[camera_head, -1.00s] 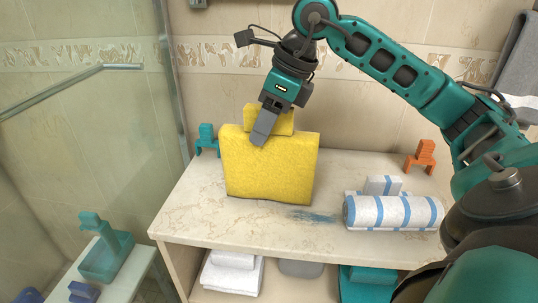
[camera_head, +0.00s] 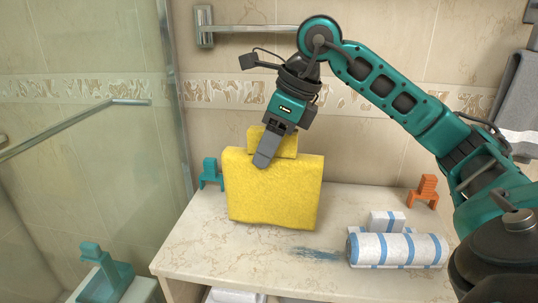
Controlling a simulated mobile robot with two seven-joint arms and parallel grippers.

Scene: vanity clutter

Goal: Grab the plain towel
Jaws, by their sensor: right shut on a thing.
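The plain yellow towel (camera_head: 280,196) stands upright, folded, above the back middle of the marble counter (camera_head: 225,256). A smaller yellow folded part shows behind its top edge. My right gripper (camera_head: 265,159) reaches down from above and is shut on the towel's top edge. One finger lies in front of the cloth; the other is hidden. The towel's lower edge appears slightly raised, but I cannot tell whether it is fully clear of the counter. My left gripper is out of view.
White towels with blue stripes (camera_head: 398,250) lie on the counter at right. A teal stand (camera_head: 211,174) is behind left, an orange one (camera_head: 424,191) back right. A blue smear (camera_head: 318,254) marks the counter. A teal pump bottle (camera_head: 92,256) stands lower left. A metal bar (camera_head: 250,28) is above.

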